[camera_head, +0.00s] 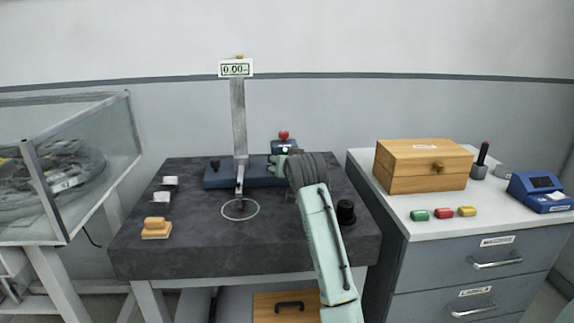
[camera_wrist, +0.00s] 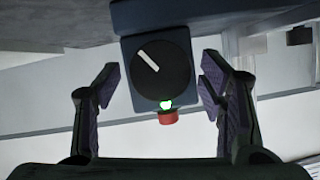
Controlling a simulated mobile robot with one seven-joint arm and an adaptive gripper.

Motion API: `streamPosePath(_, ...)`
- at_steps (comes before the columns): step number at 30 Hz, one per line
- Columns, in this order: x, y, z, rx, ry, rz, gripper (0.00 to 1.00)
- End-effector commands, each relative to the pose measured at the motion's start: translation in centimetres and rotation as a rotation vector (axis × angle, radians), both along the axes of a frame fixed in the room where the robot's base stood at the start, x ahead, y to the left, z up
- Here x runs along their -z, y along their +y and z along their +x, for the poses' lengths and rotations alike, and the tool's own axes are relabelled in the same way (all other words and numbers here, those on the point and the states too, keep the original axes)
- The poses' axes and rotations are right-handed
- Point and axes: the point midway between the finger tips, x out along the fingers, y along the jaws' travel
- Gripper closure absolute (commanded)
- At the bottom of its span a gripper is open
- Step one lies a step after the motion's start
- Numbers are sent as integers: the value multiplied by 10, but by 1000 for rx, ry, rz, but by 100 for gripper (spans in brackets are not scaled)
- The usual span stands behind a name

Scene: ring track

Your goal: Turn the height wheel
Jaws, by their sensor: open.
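A black round wheel (camera_wrist: 165,72) with a white line mark sits on a dark blue block (camera_wrist: 142,103) in the wrist view. A red button (camera_wrist: 168,118) and a green light (camera_wrist: 166,104) are beside it. My gripper (camera_wrist: 157,82) is open, its fingers apart on either side of the wheel, with no clear contact. In the head view my gripper (camera_head: 281,162) is in front of the block (camera_head: 284,146) and hides the wheel. The gauge column (camera_head: 239,115) stands on a blue base (camera_head: 222,179), with a display (camera_head: 236,69) reading 0.00 on top.
The dark stone table (camera_head: 190,240) carries white blocks (camera_head: 169,181), a wooden block (camera_head: 156,228) and a black cylinder (camera_head: 346,211). A wooden box (camera_head: 423,165) and coloured blocks (camera_head: 442,213) are on the right cabinet. A glass case (camera_head: 80,150) stands left. The table's front is clear.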

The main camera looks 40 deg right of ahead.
Motion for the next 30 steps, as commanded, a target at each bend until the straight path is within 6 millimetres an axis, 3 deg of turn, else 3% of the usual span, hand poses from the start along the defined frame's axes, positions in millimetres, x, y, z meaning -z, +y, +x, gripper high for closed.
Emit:
streamPosePath(5, 0, 0, 0, 0, 0, 0, 43)
streamPosePath(24, 0, 0, 0, 0, 0, 0, 85)
streamPosePath(30, 0, 1, 0, 0, 7, -12, 85)
